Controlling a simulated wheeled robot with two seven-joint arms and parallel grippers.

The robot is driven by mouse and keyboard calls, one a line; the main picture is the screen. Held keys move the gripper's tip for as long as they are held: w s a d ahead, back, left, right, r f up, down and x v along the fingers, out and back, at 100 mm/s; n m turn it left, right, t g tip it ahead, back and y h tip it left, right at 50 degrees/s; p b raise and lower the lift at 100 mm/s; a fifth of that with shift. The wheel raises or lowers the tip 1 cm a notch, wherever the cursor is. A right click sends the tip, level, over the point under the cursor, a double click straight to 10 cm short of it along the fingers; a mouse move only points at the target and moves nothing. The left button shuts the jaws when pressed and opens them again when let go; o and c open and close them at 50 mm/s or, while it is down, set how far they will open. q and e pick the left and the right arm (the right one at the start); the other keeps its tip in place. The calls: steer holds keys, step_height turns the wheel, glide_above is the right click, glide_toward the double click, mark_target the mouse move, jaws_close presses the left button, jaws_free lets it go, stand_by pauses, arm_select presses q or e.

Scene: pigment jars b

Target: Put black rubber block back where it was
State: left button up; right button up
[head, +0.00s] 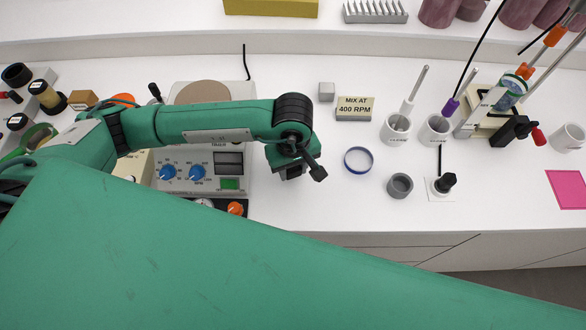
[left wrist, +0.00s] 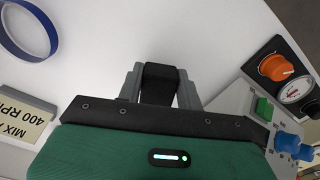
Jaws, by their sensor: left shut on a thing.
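The black rubber block (left wrist: 158,84) shows in the left wrist view between the two grey fingers of my left gripper (left wrist: 160,82), which is shut on it. In the head view my left gripper (head: 291,170) points down over the white bench, just right of the stirrer's control box; the wrist hides most of the fingers and the block. I cannot tell how high the block is above the bench. My right gripper is not in view.
The hotplate stirrer (head: 205,175) with blue knobs stands left of my gripper. A "MIX AT 400 RPM" sign (head: 354,108), a blue ring (head: 358,149) and a grey cup (head: 399,186) are to the right. White bench between them is clear.

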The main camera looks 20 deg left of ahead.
arm_select(q)
step_height(320, 180, down, 2)
steer(key=shift+f, duration=0.15)
steer(key=shift+f, duration=0.2)
steer(key=o, duration=1)
steer(key=shift+r, duration=0.1)
steer(key=shift+c, duration=0.2)
